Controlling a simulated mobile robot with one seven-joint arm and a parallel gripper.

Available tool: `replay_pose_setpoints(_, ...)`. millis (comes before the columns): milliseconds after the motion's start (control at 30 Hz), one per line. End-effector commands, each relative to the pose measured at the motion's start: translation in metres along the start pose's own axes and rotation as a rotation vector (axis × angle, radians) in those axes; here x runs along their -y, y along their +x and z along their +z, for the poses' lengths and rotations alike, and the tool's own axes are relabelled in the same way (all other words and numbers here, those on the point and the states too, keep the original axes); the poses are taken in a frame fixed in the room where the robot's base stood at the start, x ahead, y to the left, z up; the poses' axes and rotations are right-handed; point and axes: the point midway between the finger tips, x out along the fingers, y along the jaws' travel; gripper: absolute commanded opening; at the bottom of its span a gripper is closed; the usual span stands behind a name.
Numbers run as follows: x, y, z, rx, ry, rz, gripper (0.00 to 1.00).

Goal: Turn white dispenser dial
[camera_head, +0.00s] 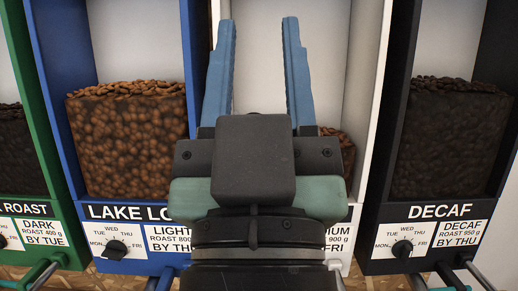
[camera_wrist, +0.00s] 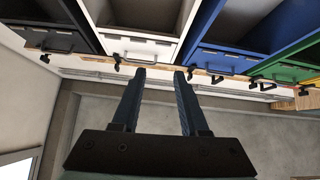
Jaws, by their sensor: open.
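The white dispenser (camera_head: 369,95) stands between the blue and black ones in the head view, with brown beans partly visible inside. My gripper (camera_head: 258,20) is in front of it, its two blue fingers open and pointing up, with nothing between them. My gripper hides most of the white dispenser's front label, and its dial is hidden there. In the wrist view, the white dispenser (camera_wrist: 136,48) is seen just beyond the open fingers (camera_wrist: 160,70). A small black knob (camera_wrist: 117,62) shows under its edge; I cannot tell whether it is the dial.
The blue dispenser (camera_head: 57,85) is on the left, with a dial (camera_head: 117,248) on its label. The black DECAF dispenser (camera_head: 385,190) is on the right, with its dial (camera_head: 402,248). A green dispenser (camera_head: 42,220) is at the far left. Bars stick out below the fronts.

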Motion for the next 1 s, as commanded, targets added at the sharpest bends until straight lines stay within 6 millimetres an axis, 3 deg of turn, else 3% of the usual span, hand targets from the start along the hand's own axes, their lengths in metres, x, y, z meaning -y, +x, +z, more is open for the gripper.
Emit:
replay_pose_setpoints(33,-0.001,0.004,-0.014,-0.03,0.018,0.001,0.44)
replay_pose_setpoints(167,-0.001,0.008,-0.029,-0.062,0.047,0.0,0.44)
replay_pose_setpoints(1000,-0.001,0.009,-0.03,-0.064,0.049,-0.001,0.44)
